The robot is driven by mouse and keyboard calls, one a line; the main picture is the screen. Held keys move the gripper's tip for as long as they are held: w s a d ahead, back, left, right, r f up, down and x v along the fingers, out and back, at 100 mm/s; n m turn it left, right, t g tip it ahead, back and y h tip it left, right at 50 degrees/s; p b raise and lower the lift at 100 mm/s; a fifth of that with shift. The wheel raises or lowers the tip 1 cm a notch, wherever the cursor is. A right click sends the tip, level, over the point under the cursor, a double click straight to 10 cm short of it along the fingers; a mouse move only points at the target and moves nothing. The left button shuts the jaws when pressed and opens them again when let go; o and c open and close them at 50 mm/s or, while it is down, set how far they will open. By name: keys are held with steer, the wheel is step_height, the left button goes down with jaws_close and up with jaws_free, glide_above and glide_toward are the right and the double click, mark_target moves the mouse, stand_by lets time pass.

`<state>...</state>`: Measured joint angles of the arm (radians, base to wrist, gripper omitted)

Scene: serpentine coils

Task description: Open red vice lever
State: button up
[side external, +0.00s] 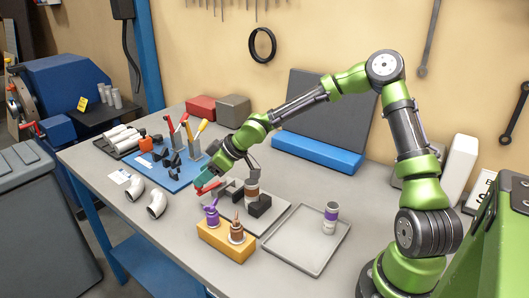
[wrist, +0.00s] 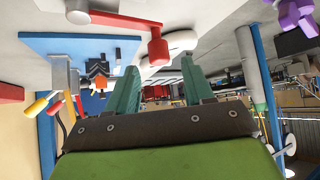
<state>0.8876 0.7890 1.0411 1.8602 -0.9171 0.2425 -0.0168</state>
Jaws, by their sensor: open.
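The red vice lever (side external: 207,188) is at the left of a small vice on a grey plate in the side external view. The vice's dark jaws (side external: 260,206) stand around a brown and grey cylindrical part (side external: 252,187). My gripper (side external: 207,178) is right at the lever, and its fingers partly hide it. In the wrist view the lever (wrist: 122,21) is a red bar ending in a round red knob (wrist: 158,52). My gripper's two teal fingers (wrist: 159,66) are apart, with the knob showing between and just beyond their tips. Whether they touch it I cannot tell.
An orange block (side external: 225,240) with purple and copper parts stands in front of the vice. A grey tray (side external: 304,240) with a purple-banded cylinder is to the right.

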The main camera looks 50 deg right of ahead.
steer(key=v, duration=0.3)
steer(key=shift+s+r, duration=0.15)
steer(key=shift+s, duration=0.05)
steer(key=shift+s+r+g+h, duration=0.9)
steer(key=shift+r+g, duration=1.1)
steer(key=shift+r, duration=3.6)
steer(key=x, duration=0.5)
steer(key=d+x, duration=0.1)
steer(key=x, duration=1)
steer(key=shift+w+d+f, duration=0.15)
steer(key=shift+w+f, duration=0.1)
steer(key=shift+w, duration=0.2)
